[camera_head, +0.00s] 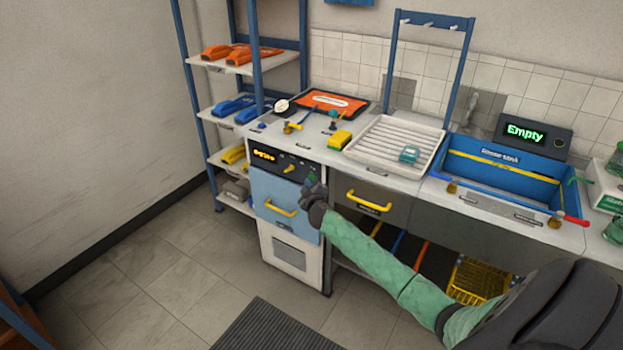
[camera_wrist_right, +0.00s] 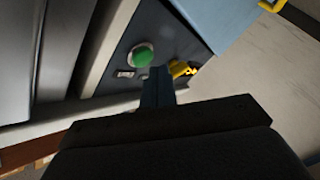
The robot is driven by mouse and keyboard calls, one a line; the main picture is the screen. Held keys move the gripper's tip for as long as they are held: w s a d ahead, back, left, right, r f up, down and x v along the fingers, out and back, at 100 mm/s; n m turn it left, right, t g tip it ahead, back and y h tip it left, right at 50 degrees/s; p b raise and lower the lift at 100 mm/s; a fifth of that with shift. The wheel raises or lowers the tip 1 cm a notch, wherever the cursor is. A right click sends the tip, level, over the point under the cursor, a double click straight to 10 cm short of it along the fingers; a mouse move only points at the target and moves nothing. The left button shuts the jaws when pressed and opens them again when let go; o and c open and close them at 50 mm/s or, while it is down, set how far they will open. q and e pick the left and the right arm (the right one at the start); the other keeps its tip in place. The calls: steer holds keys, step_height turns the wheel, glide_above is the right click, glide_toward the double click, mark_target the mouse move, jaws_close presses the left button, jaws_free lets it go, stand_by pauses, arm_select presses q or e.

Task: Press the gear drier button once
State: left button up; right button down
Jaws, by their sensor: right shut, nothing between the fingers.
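The gear drier (camera_head: 288,225) stands under the left end of the counter, with a light blue door, a yellow handle and a black control panel (camera_head: 264,156) with an orange display. Its round green button (camera_wrist_right: 142,55) shows clearly in the right wrist view, beside a small white label and a yellow knob (camera_wrist_right: 180,69). My right gripper (camera_head: 312,186) is at the right end of the panel and hides part of it. In the wrist view its shut fingers (camera_wrist_right: 158,76) are just below and right of the green button; contact cannot be told. My left gripper is not in view.
A white ribbed tray (camera_head: 368,160) and a yellow sponge (camera_head: 340,140) lie on the counter above. A drawer with a yellow handle (camera_head: 369,201) is right of the drier. A blue sink (camera_head: 490,185) is further right. The floor in front is open.

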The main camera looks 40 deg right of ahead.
steer(key=shift+s+a, duration=0.35)
steer(key=shift+a, duration=0.45)
steer(key=shift+s+a, duration=0.3)
steer(key=shift+a, duration=0.45)
steer(key=shift+s+a, duration=0.35)
steer(key=shift+a, duration=0.45)
steer(key=s+a+f+m+g+y, duration=0.15)
steer(key=s+a+g+y, duration=0.75)
steer(key=s+a, duration=2.4)
steer(key=s+a+f+g, duration=0.2)
steer(key=s+f, duration=0.1)
steer(key=s, duration=0.7)
steer(key=s+a+f+m+g+p, duration=0.1)
steer(key=s+a+f+g, duration=0.1)
steer(key=s, duration=0.8)
steer(key=shift+f+g+h, duration=0.4)
